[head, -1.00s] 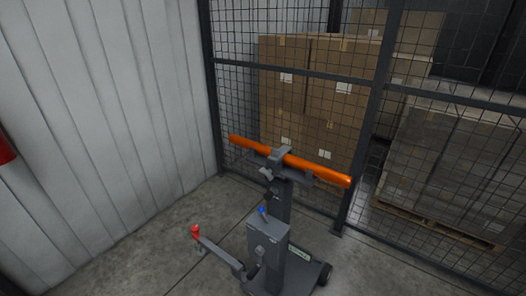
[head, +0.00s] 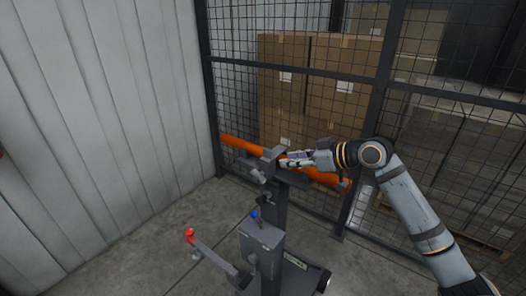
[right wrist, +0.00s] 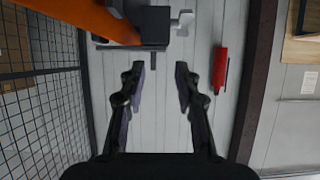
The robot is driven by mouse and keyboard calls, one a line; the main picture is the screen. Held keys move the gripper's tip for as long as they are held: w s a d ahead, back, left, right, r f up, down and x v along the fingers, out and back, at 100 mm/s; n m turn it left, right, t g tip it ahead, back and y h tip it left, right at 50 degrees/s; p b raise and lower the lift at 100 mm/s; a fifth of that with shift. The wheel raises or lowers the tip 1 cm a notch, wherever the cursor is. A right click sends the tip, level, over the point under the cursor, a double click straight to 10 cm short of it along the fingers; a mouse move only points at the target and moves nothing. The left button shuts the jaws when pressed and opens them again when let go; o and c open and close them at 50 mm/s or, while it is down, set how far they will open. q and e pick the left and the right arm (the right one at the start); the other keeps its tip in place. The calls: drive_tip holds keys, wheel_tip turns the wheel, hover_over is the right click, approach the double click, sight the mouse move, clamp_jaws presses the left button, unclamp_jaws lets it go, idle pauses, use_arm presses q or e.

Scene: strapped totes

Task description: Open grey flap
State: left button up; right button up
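A grey clamp piece (head: 272,153), which looks like the flap, sits over the orange tube (head: 240,146) on top of a grey stand (head: 272,225). My right gripper (head: 287,162) is just right of this clamp in the head view, in front of the tube and hiding part of it. In the right wrist view the gripper (right wrist: 160,72) is open with nothing between its fingers. There the dark clamp block (right wrist: 154,24) and the orange tube (right wrist: 85,18) lie beyond the fingertips. Whether a fingertip touches the clamp is unclear. My left gripper is not in view.
The stand has a control box (head: 261,238) and a red-knobbed lever (head: 190,236). A mesh fence (head: 235,100) stands close behind the tube, with stacked cartons (head: 330,90) beyond. A corrugated wall (head: 100,130) is at left. Floor at lower left is clear.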

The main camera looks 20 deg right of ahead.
sight(268, 150)
drive_tip(key=shift+t+y, duration=0.3)
drive_tip(key=shift+t, duration=0.1)
drive_tip(key=w+a+p, duration=0.1)
drive_tip(key=w, duration=0.1)
drive_tip(key=w+a+p, duration=0.1)
drive_tip(key=w+a, duration=0.1)
drive_tip(key=w, duration=0.1)
drive_tip(key=w+a+p, duration=0.1)
drive_tip(key=w+p, duration=0.1)
drive_tip(key=shift+w+a+f, duration=0.2)
drive_tip(key=shift+w+a, duration=0.15)
drive_tip(key=shift+w+a+f, duration=0.2)
drive_tip(key=shift+w+f, duration=0.05)
drive_tip(key=shift+f, duration=0.05)
clamp_jaws()
